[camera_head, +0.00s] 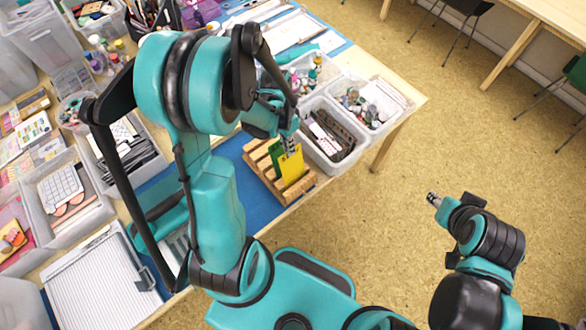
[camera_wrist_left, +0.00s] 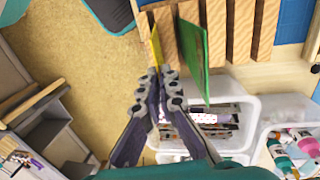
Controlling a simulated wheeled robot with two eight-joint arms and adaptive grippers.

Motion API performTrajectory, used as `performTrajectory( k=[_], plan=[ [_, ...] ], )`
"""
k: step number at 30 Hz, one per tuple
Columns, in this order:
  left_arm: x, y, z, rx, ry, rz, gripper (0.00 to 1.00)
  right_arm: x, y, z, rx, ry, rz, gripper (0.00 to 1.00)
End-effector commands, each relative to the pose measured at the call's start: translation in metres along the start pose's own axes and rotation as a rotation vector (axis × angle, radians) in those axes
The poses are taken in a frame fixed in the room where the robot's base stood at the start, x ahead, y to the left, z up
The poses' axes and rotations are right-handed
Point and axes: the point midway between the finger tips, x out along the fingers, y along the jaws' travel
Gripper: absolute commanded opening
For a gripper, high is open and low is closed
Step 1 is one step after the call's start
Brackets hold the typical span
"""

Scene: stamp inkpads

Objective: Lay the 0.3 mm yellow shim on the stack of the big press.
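The yellow shim (camera_head: 292,168) stands upright at the wooden slotted rack (camera_head: 262,178); I cannot tell whether its lower edge is still in a slot. My left gripper (camera_head: 289,144) is at its upper edge. In the left wrist view, the fingertips of the left gripper (camera_wrist_left: 160,72) close on the edge of the yellow shim (camera_wrist_left: 155,48). A green shim (camera_wrist_left: 193,58) stands beside it, apart from the fingers. My right gripper (camera_head: 433,199) hangs over the floor, too small to read its opening. I cannot make out the big press or its stack in either view.
The rack stands on a blue mat (camera_head: 234,150) near the table edge. A clear bin of stationery (camera_head: 330,135) is close behind the rack, with another bin (camera_head: 372,103) beside it. A paper trimmer (camera_head: 100,280) lies at the lower left. Open floor (camera_head: 400,130) is to the right.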

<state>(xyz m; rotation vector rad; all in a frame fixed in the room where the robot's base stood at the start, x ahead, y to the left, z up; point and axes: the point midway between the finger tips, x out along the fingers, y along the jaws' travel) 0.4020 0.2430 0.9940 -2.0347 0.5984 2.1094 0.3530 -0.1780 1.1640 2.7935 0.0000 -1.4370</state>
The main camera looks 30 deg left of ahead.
Motion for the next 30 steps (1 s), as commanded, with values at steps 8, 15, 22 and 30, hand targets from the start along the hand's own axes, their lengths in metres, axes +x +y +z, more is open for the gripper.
performTrajectory(
  k=[8, 15, 22, 30],
  plan=[
    [-0.013, 0.000, 0.000, 0.000, 0.000, 0.000, 0.00, -0.008, 0.000, -0.006, 0.000, 0.000, 0.000, 0.40],
    [-0.034, 0.001, 0.000, 0.000, 0.000, 0.000, 0.00, -0.020, 0.000, -0.014, 0.000, 0.000, 0.000, 0.40],
    [-0.053, 0.000, 0.000, 0.000, 0.000, 0.000, 0.00, -0.031, 0.000, -0.022, 0.000, 0.000, 0.000, 0.40],
    [-0.074, 0.000, 0.000, -0.001, 0.000, 0.000, 0.00, -0.043, 0.000, -0.031, 0.000, 0.000, 0.000, 0.40]
  ],
)
